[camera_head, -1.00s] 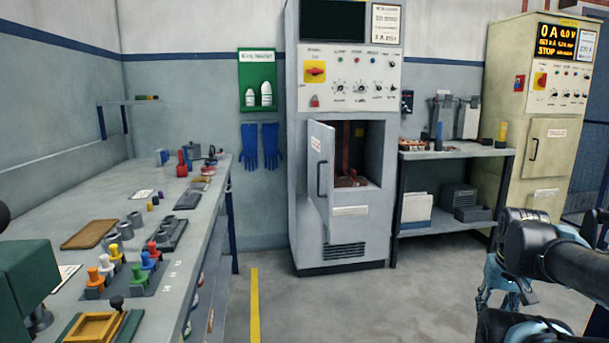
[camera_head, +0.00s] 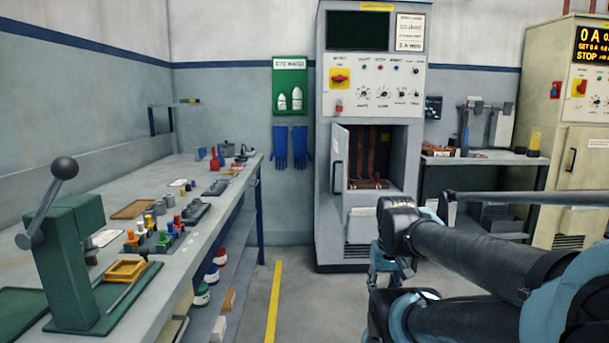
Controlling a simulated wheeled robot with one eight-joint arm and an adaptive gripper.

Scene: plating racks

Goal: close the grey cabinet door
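The grey cabinet (camera_head: 336,95) stands against the back wall. Its door (camera_head: 339,182) is open, hinged at the left and swung out toward me, with a dark vertical handle on its face. The opening shows reddish-brown upright bars and a dark interior. My arm reaches in from the right. What seems to be my gripper (camera_head: 382,262) shows as a small light-blue part below the dark arm links, in front of the cabinet's lower right and apart from the door in the picture. Its fingers are mostly hidden, so I cannot tell whether it is open.
A long workbench (camera_head: 150,187) on the left holds a green lever press (camera_head: 75,262) and several small coloured parts. A side table (camera_head: 475,161) stands right of the cabinet, then a cream cabinet (camera_head: 572,190). The floor by the yellow line (camera_head: 273,300) is clear.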

